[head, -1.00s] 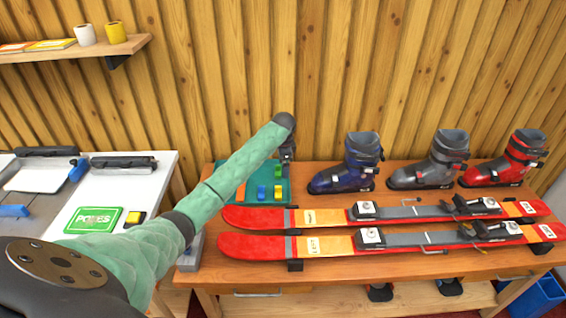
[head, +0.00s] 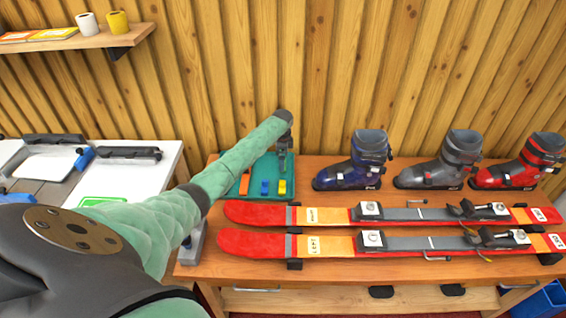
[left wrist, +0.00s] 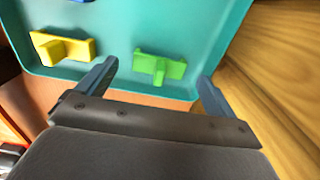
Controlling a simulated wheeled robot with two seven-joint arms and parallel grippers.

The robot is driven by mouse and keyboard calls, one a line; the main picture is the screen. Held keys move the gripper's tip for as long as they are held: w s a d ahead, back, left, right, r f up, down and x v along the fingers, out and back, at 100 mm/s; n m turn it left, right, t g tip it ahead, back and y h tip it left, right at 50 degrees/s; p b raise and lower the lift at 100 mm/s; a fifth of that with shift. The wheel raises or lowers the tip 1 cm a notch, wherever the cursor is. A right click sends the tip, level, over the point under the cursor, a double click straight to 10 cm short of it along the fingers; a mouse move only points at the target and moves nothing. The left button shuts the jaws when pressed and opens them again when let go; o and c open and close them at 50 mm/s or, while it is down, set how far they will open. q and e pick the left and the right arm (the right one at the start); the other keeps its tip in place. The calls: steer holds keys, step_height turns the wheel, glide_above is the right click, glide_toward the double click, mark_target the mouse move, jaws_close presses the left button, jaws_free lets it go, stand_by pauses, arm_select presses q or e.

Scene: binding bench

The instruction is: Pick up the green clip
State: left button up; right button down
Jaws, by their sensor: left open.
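The green clip (left wrist: 159,66) sits in the teal tray (left wrist: 185,22) near its rim, seen in the left wrist view. My left gripper (left wrist: 157,73) is open and empty, with its two fingers either side of the clip in the picture; I cannot tell the height left between them. In the head view my left gripper (head: 283,163) is over the back right of the tray (head: 257,198) and hides the green clip. A yellow clip (left wrist: 62,47) lies beside the green one. My right gripper is not in view.
A blue clip (head: 265,187) and an orange piece (head: 244,184) share the tray. Red skis (head: 340,244) lie in front and to the right on the bench. A blue ski boot (head: 352,172) stands right of the tray. The wooden wall (head: 340,80) is close behind.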

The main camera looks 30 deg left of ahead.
arm_select(q)
steer(key=shift+w+f, duration=0.1)
steer(key=shift+f, duration=0.9)
steer(key=c, duration=1)
steer(key=shift+r, duration=0.1)
steer(key=shift+c, duration=0.2)
